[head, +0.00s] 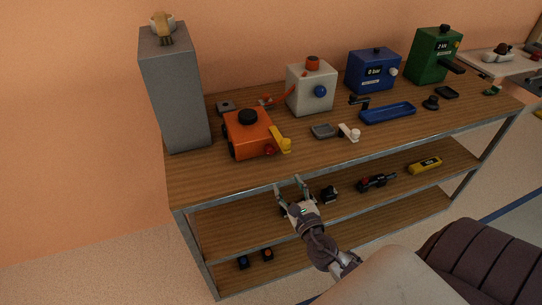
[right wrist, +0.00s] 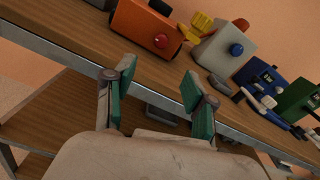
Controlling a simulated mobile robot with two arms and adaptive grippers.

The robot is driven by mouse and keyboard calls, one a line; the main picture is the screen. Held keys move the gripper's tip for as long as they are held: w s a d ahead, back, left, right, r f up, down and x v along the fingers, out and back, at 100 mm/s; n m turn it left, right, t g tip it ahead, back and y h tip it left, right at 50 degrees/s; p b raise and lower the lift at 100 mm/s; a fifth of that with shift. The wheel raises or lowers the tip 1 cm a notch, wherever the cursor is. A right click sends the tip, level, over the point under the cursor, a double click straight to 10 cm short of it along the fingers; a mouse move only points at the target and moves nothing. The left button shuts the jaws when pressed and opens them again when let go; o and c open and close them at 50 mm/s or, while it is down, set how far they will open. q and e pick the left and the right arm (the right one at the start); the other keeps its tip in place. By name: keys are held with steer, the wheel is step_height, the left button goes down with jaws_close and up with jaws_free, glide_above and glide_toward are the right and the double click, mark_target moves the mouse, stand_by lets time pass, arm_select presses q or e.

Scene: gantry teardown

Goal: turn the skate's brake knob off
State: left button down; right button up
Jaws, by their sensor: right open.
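The skate appears to be the orange box (head: 246,133) with dark wheels at the left of the wooden bench top. It has a black knob (head: 249,116) on top, a yellow lever (head: 284,145) at its right front and a round red knob (head: 269,150) low on its front. The skate (right wrist: 138,28) and its red knob (right wrist: 161,41) also show in the right wrist view. Which knob is the brake knob is not marked. My right gripper (head: 288,183) is open and empty, in front of the bench's front edge and apart from the skate. My left gripper is not in view.
A tall grey block (head: 175,95) stands left of the skate. A white box (head: 312,88) with a blue knob stands to its right, then blue (head: 373,72) and green (head: 432,58) boxes. The bench's metal front edge (head: 350,157) lies between gripper and skate. Lower shelves hold small parts.

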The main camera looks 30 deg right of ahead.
mark_target(271, 152)
steer(key=x, duration=0.9)
steer(key=p+x, duration=0.1)
steer(key=x, duration=0.4)
steer(key=shift+r, duration=0.35)
steer(key=shift+a, duration=0.1)
jaws_close()
